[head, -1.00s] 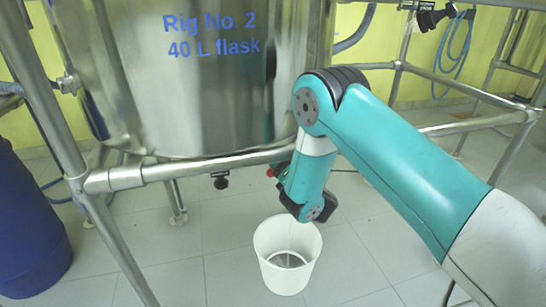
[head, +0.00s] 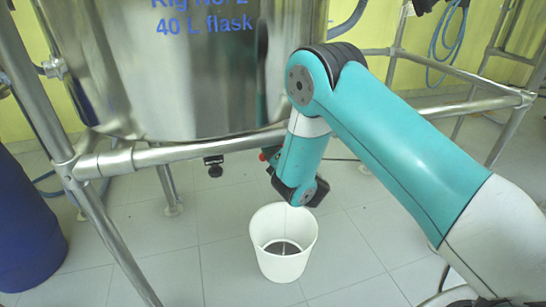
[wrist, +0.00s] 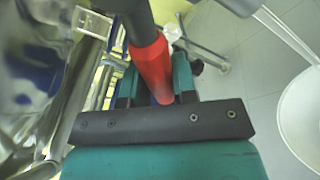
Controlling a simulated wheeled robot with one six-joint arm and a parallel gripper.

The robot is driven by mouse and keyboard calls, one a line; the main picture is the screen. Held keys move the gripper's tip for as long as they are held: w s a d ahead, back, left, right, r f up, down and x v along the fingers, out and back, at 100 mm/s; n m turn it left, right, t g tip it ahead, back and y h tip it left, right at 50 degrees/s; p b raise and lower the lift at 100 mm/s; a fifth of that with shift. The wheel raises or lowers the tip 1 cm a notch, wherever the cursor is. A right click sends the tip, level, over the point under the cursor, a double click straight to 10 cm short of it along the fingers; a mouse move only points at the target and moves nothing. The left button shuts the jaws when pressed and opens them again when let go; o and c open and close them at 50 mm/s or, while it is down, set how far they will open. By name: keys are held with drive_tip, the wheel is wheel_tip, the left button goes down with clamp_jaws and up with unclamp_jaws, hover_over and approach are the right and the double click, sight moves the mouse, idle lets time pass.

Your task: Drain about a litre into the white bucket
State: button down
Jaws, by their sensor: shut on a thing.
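The white bucket (head: 283,268) stands upright on the floor below the steel vessel marked 40 L flask (head: 205,80). Dark liquid shows low inside it. My gripper (wrist: 153,78) is shut on a red handle (wrist: 150,62) in the wrist view. In the head view the gripper is mostly hidden behind my arm, and a bit of red (head: 263,156) shows beside it.
A steel frame rail (head: 180,153) crosses in front of the vessel, close to my arm. A blue drum (head: 25,225) stands at the left. A small black fitting (head: 214,165) hangs below the rail.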

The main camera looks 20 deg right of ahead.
drive_tip(key=shift+a+r+m+t+b, duration=0.25)
drive_tip(key=shift+m+b, duration=0.55)
drive_tip(key=shift+b, duration=0.4)
drive_tip(key=m+b, duration=0.1)
drive_tip(key=r+m+b, duration=0.1)
drive_tip(key=b, duration=0.1)
drive_tip(key=shift+a+r+t, duration=0.25)
drive_tip(key=shift+t, duration=0.1)
drive_tip(key=shift+r+m+t+h+b, duration=0.15)
drive_tip(key=shift+r+m+h+b, duration=0.1)
drive_tip(key=shift+r+m+b, duration=0.65)
drive_tip(key=shift+r+m+t+h+b, duration=0.2)
drive_tip(key=shift+r+m+b, duration=0.3)
drive_tip(key=shift+m+b, duration=0.65)
drive_tip(key=c, duration=1)
unclamp_jaws()
drive_tip(key=shift+r, duration=0.1)
drive_tip(key=shift+o, duration=0.5)
drive_tip(key=shift+a, duration=0.1)
